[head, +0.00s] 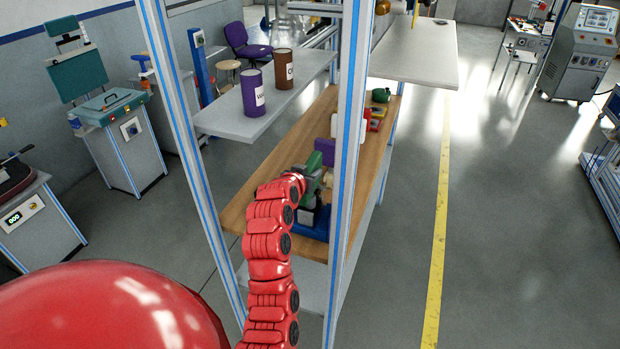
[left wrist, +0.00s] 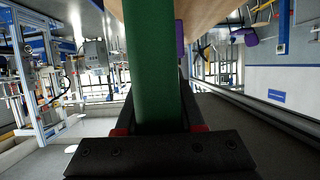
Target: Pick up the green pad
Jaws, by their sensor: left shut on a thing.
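The green pad (left wrist: 152,60) fills the upper middle of the left wrist view as a long dark green bar. It stands between the fingers of my left gripper (head: 312,186), which is shut on it. My right gripper is not in view.
A blue object (head: 313,225) is on the wooden shelf below the gripper. Purple (head: 320,158), red and yellow items and a round green item (head: 381,95) lie farther back. A purple can (head: 254,93) and a brown can (head: 284,69) stand on the upper shelf. The rack's post (head: 346,140) is close beside the gripper.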

